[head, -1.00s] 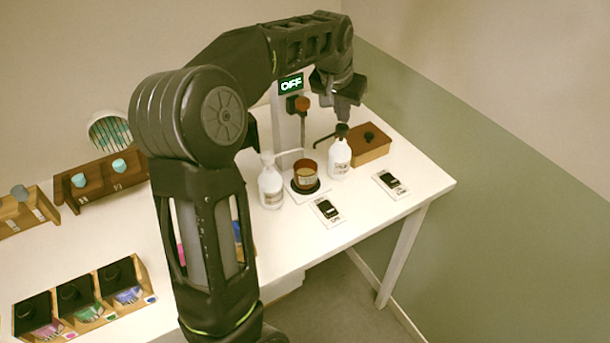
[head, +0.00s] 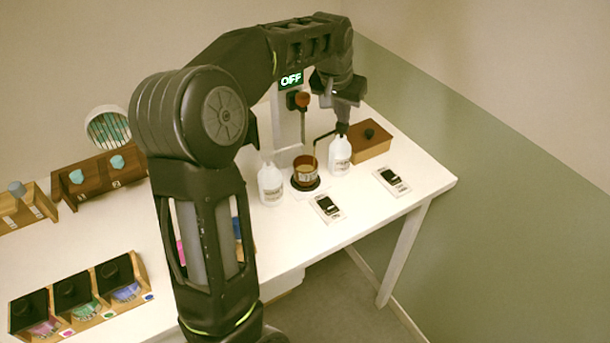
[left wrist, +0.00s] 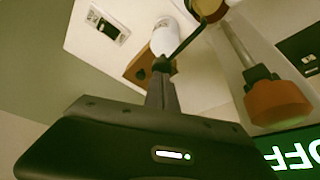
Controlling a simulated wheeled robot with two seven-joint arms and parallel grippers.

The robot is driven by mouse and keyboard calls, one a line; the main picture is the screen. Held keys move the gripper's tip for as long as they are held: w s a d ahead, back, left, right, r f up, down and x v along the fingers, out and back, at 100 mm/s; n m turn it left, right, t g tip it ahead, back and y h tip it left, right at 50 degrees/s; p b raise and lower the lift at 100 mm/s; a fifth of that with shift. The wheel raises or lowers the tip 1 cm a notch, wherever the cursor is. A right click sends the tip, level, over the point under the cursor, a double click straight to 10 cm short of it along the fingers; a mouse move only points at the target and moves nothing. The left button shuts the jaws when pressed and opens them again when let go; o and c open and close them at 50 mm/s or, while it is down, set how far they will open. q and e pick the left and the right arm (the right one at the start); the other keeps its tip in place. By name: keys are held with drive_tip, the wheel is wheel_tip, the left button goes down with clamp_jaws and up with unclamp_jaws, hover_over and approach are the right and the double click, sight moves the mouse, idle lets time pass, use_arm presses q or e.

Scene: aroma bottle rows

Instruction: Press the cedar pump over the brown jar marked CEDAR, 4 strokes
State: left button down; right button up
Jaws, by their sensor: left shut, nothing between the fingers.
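A white bottle (head: 340,158) with a black pump stands to the right of the brown jar (head: 305,168). The pump's black spout (head: 322,137) points left over the jar, and a thin amber line runs down from its tip into it. Labels are too small to read. My left gripper (head: 342,127) is shut and empty, pointing down with its tips on the pump head, which they hide. The left wrist view shows the gripper (left wrist: 162,78) in front of the bottle (left wrist: 164,40) and part of the jar (left wrist: 208,8). My right gripper is out of view.
A second white pump bottle (head: 270,184) stands left of the jar. A brown box (head: 371,142) with a black knob sits close right of the gripper. Behind stands a post with an orange knob (head: 302,101) and an OFF sign (head: 291,80). Two switch-like panels lie in front.

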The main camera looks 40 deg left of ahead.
use_arm(q)
drive_tip(key=shift+f+b, duration=0.3)
drive_tip(key=shift+f, duration=0.3)
drive_tip(key=shift+s, duration=0.1)
drive_tip(key=shift+r+p, duration=1.05)
drive_tip(key=shift+r, duration=0.3)
drive_tip(key=shift+r, duration=0.1)
wheel_tip(320, 180, up, 6)
drive_tip(key=p, duration=0.4)
drive_tip(key=shift+p, duration=0.3)
